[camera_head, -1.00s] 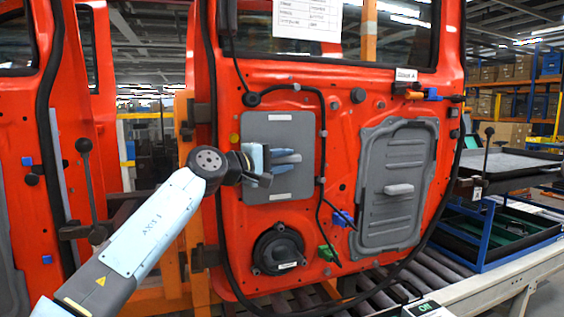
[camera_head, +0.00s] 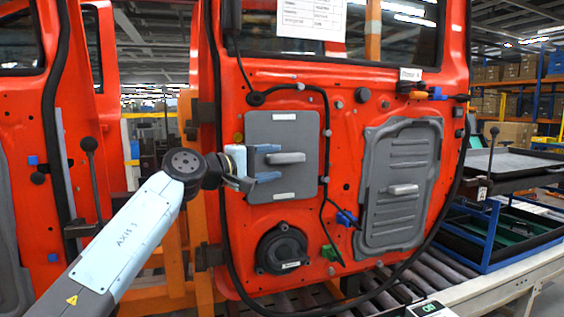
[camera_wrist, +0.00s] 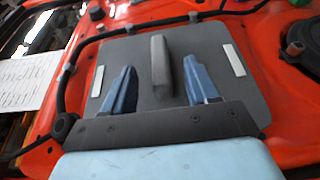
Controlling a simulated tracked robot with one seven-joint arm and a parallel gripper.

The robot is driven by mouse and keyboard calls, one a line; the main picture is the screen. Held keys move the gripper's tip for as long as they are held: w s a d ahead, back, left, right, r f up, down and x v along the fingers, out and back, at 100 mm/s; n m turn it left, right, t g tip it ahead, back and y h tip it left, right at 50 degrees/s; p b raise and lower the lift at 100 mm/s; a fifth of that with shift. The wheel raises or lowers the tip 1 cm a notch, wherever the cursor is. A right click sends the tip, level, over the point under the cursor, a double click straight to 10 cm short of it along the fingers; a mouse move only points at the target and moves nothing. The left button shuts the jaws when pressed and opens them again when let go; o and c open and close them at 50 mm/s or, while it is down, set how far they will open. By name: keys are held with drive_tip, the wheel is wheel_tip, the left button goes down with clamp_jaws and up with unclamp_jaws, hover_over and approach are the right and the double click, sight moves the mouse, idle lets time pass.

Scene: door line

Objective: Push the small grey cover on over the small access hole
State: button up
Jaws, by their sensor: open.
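The small grey cover (camera_head: 283,184) is a flat plate with a raised handle (camera_head: 286,158) and white strips along its top and bottom. It lies flat against the red door (camera_head: 340,108). The access hole is not visible, so I cannot tell how the cover is seated around it. My gripper (camera_head: 270,163) is in front of the cover, its fingers spread above and below the handle. In the wrist view my gripper (camera_wrist: 164,92) is open, with a blue finger on each side of the handle (camera_wrist: 161,68) and gaps between.
A larger grey panel (camera_head: 399,215) sits on the door to the right. A black cable (camera_head: 326,130) runs round the cover. A round black speaker (camera_head: 281,249) is below, and a green clip (camera_head: 328,252) beside it. A roller conveyor (camera_head: 395,287) runs underneath.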

drive_tip(key=v, duration=2.2)
